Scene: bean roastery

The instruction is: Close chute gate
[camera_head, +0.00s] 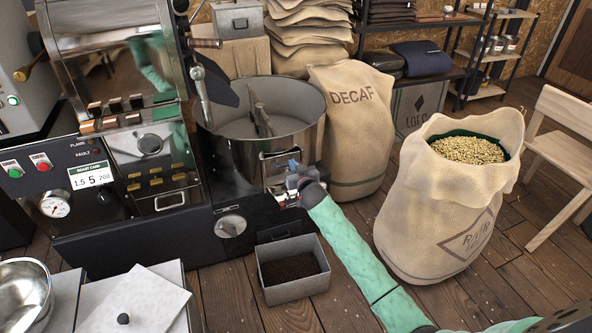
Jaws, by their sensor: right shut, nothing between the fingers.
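The roaster's round steel cooling bin (215,118) stands in the middle, with stirring arms inside. A small metal chute (273,163) is on its front right wall, below the rim. My right gripper (283,190) is at the lower front of this chute, with its arm in a green sleeve reaching in from the lower right. It is shut with nothing held. The gripper covers the lower part of the chute, so I cannot tell how far the gate is open or whether the fingers touch it. My left gripper is not in view.
A grey metal box (298,292) with dark contents stands on the floor below the chute. A DECAF sack (350,130) stands behind, and an open sack of pale beans (430,215) stands at right. A lidded steel counter (140,300) is at lower left.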

